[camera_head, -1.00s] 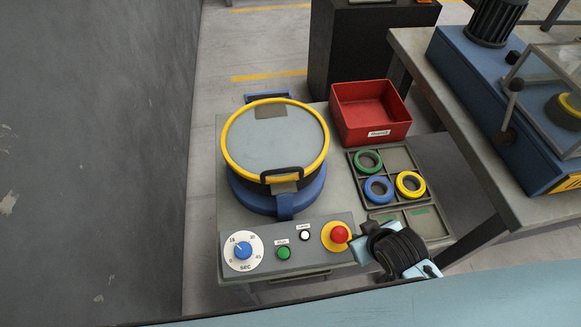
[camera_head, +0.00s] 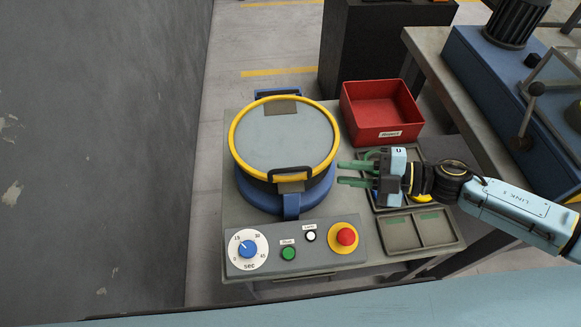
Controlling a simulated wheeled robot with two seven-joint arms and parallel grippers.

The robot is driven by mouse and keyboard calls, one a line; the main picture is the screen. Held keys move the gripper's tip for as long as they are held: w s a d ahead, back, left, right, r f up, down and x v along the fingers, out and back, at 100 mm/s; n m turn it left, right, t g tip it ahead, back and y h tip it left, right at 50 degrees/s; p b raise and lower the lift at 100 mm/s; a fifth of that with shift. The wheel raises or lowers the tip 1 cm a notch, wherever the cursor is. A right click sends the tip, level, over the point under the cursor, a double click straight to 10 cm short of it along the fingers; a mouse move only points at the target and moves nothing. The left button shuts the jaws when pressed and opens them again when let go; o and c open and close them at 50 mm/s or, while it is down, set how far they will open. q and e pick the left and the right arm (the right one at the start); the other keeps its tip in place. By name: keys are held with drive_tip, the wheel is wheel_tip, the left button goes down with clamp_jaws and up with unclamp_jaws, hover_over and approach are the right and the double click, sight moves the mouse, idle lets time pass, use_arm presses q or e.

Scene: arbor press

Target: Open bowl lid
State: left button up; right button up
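The bowl (camera_head: 268,195) is blue and stands on the grey bench. Its round grey lid (camera_head: 284,137) with a yellow rim lies closed on top. A black handle (camera_head: 291,173) sits at the lid's front edge, above a blue front latch piece (camera_head: 291,206). My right gripper (camera_head: 345,174) comes in from the right. Its two green fingers are apart, empty, and point left toward the lid's handle, a short way to its right. It covers part of the ring tray. My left gripper is not in view.
A control panel with a dial (camera_head: 247,249), green button (camera_head: 288,253) and red stop knob (camera_head: 343,237) is in front. A red bin (camera_head: 381,112) stands behind the partly hidden ring tray (camera_head: 421,231). A grey wall (camera_head: 100,150) rises at left.

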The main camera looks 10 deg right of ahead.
sight(297, 171)
drive_tip(key=x, duration=1.3)
drive_tip(key=shift+s+a, duration=0.15)
drive_tip(key=shift+s, duration=0.1)
drive_tip(key=shift+c, duration=0.4)
clamp_jaws()
